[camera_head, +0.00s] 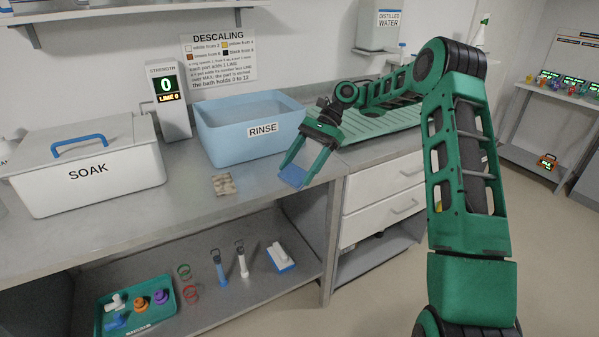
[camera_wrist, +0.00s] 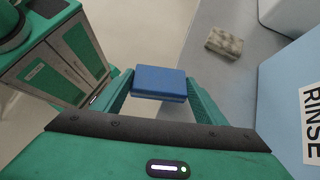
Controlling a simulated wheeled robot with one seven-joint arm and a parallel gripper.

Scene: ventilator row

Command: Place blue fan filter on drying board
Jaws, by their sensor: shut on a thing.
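A flat blue block, the blue fan filter (camera_head: 293,176), is held between the fingertips of my gripper (camera_head: 303,168). It also shows in the wrist view (camera_wrist: 160,83), where both green fingers (camera_wrist: 160,90) touch its sides. My gripper is shut on it, by the front edge of the counter, to the right of and in front of the rinse tub. The green ribbed drying board (camera_head: 375,127) lies on the counter to the right of the tub, partly hidden behind my arm.
The blue RINSE tub (camera_head: 225,148) and white SOAK box (camera_head: 95,185) stand on the counter. A beige mottled sponge-like block (camera_head: 224,184) lies before the tub. The lower shelf holds a green tray (camera_head: 160,312) and brushes. Drawers (camera_head: 385,209) are under the board.

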